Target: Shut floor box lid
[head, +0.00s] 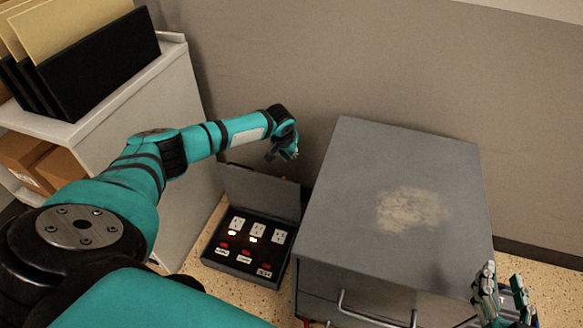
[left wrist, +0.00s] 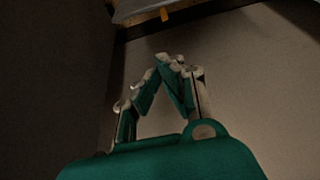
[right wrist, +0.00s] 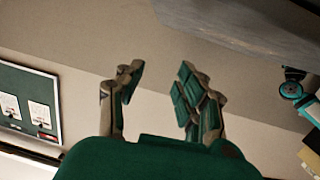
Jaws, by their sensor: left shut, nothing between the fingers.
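The floor box (head: 222,266) sits on the speckled floor between the white shelf and the grey cabinet. Its grey lid (head: 258,192) stands raised along the back edge, and sockets and red switches show inside. My left gripper (head: 284,155) is above the lid's top edge, towards the wall; I cannot tell whether it touches the lid. In the left wrist view its fingertips (left wrist: 172,62) meet with nothing between them. My right gripper (head: 502,288) is at the cabinet's right side. In the right wrist view its fingers (right wrist: 158,78) are apart and empty.
The grey metal cabinet (head: 345,180), with a worn patch on top and a bar handle, stands close to the right of the box. A white shelf (head: 110,90) with black and tan folders is at the left. The wall (head: 400,70) is behind.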

